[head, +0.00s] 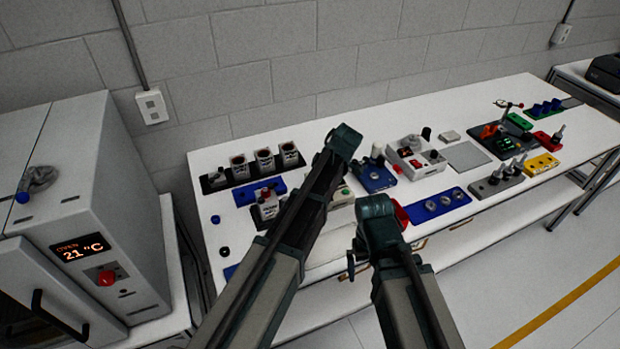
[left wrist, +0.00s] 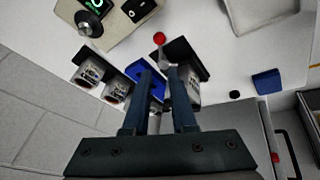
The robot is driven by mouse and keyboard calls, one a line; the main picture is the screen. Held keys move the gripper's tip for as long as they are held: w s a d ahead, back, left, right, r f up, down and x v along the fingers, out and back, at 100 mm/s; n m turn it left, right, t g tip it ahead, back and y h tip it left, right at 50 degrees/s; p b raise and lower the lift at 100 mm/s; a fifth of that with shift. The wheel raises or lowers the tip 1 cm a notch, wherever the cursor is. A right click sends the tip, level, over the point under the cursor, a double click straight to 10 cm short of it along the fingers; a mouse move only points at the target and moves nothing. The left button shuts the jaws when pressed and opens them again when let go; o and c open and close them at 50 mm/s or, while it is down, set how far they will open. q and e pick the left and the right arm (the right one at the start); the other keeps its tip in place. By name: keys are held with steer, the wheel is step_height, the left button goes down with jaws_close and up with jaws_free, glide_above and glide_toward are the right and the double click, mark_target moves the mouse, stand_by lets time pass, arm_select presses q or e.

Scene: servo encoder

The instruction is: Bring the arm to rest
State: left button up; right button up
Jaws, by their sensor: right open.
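Both of my arms reach over the white workbench (head: 465,225) in the head view. My right gripper (head: 352,266) shows only as a small dark part beside its forearm, near the bench's front edge; it is open, with nothing seen in it. My left gripper is hidden behind its own arm in the head view. In the left wrist view my left gripper (left wrist: 160,72) has its two fingers apart, above a blue block (left wrist: 143,72) and beside a labelled cup (left wrist: 187,88). A grey stem with a red ball (left wrist: 160,38) shows by the fingertips; I cannot tell whether they touch it.
An oven (head: 95,250) stands left of the bench. Several labelled cups (head: 264,160) stand in a black rack at the back. A blue tray (head: 438,204), a grey panel (head: 468,156) and other fixtures fill the bench's right half.

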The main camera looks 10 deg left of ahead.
arm_select(q)
steer(key=shift+d+r, duration=0.15)
steer(key=shift+r, duration=0.2)
steer(key=shift+s, duration=0.1)
steer(key=s+a+f+m+g+h, duration=0.1)
steer(key=s+a+m+h, duration=0.1)
steer(key=s+m, duration=0.75)
steer(key=s+a+f+m+h, duration=0.1)
steer(key=s+a+m+h, duration=0.2)
steer(key=s+m, duration=0.7)
steer(key=s+d+f+m+b, duration=0.1)
steer(key=s+d+f+b, duration=0.1)
steer(key=d, duration=0.3)
steer(key=s+d+f+m+g+y+b, duration=0.1)
steer(key=s+d+f+b, duration=0.1)
steer(key=s+d, duration=0.2)
steer(key=shift+s+d+m+y, duration=0.25)
steer(key=shift+d+m+y, duration=0.1)
steer(key=shift+d, duration=0.75)
